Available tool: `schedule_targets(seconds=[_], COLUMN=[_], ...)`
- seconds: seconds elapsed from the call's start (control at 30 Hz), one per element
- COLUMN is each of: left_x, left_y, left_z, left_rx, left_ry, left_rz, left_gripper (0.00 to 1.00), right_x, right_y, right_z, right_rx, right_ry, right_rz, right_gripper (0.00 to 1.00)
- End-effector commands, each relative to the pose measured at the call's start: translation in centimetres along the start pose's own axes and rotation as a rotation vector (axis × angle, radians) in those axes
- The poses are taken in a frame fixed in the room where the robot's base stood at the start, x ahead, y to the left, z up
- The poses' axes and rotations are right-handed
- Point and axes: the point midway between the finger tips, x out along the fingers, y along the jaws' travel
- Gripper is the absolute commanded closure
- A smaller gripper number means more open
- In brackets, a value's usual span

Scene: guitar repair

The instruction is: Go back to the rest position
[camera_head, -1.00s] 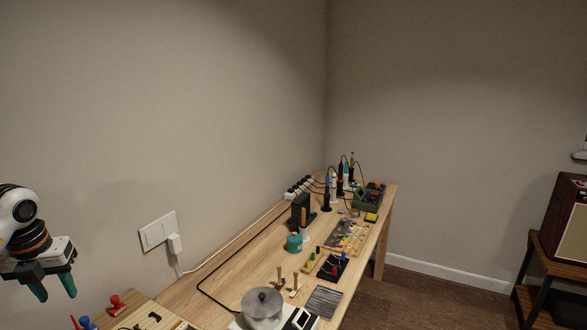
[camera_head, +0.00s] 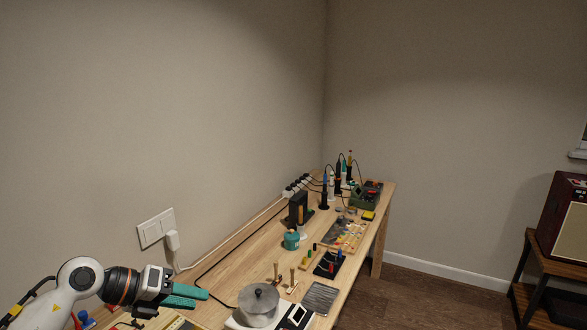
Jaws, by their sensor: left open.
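My left gripper (camera_head: 189,295) is at the lower left of the head view. Its teal fingers point right, over the near left part of the workbench, to the left of the silver pot. The two fingers are apart with nothing visible between them. My right gripper is not in view.
The wooden workbench (camera_head: 228,266) runs along the left wall. On it stand a silver pot (camera_head: 258,305), a teal bottle (camera_head: 291,240), a dark tray with coloured tools (camera_head: 328,264) and a green case (camera_head: 365,195). A red amplifier (camera_head: 565,215) stands at the right. Wooden floor is clear between.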

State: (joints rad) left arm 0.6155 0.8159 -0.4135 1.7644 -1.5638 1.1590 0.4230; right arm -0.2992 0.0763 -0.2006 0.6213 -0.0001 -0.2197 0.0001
Motion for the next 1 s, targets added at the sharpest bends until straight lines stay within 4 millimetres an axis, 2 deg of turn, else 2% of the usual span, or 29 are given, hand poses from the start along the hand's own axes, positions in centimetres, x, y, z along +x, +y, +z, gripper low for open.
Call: schedule_targets(seconds=[0.03, 0.07, 0.1, 0.2, 0.3, 0.37, 0.47, 0.53, 0.67, 0.7, 0.77, 0.8, 0.9, 1.0], left_x=[1.7, 2.3, 2.7, 2.6, 1.3, 0.3, -1.1, -1.7, -1.9, -1.7, -1.2, -0.9, -0.1, 0.4], left_y=[2.5, 3.9, 5.6, 8.9, 10.1, 9.7, 7.2, 4.5, -1.7, -3.6, -6.2, -7.6, -9.9, -10.7], left_z=[1.0, 1.2, 1.4, 1.4, 0.9, 0.7, 0.7, 1.4, 5.1, 6.8, 10.1, 12.4, 18.1, 22.8], left_rx=[-0.032, -0.055, -0.097, -0.241, -0.438, -0.579, -0.846, -1.051, -1.457, -1.584, -1.771, -1.887, -2.124, -2.287], left_ry=[0.042, 0.078, 0.130, 0.274, 0.438, 0.543, 0.721, 0.842, 1.046, 1.100, 1.167, 1.202, 1.248, 1.257], left_rz=[0.146, 0.229, 0.336, 0.572, 0.760, 0.843, 0.924, 0.936, 0.854, 0.800, 0.697, 0.615, 0.407, 0.224], left_gripper=[0.57, 0.57, 0.57, 0.57, 0.57, 0.57, 0.57, 0.57, 0.57, 0.57, 0.57, 0.57, 0.57, 0.57], right_x=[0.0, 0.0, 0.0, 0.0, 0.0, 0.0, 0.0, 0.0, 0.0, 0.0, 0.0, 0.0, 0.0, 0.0], right_y=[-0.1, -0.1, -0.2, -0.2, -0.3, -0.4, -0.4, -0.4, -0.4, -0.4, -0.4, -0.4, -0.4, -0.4], right_z=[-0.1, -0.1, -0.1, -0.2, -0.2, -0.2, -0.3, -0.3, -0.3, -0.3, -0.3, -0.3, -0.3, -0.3], right_rx=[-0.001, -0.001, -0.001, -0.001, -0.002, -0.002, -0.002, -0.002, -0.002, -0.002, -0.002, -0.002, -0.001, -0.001], right_ry=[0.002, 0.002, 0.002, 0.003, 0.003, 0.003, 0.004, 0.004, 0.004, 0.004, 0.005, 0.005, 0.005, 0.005], right_rz=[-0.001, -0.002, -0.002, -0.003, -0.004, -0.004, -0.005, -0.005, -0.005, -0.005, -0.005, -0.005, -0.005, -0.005], right_gripper=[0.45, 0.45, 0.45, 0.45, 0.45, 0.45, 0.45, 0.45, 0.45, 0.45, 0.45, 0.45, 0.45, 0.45])
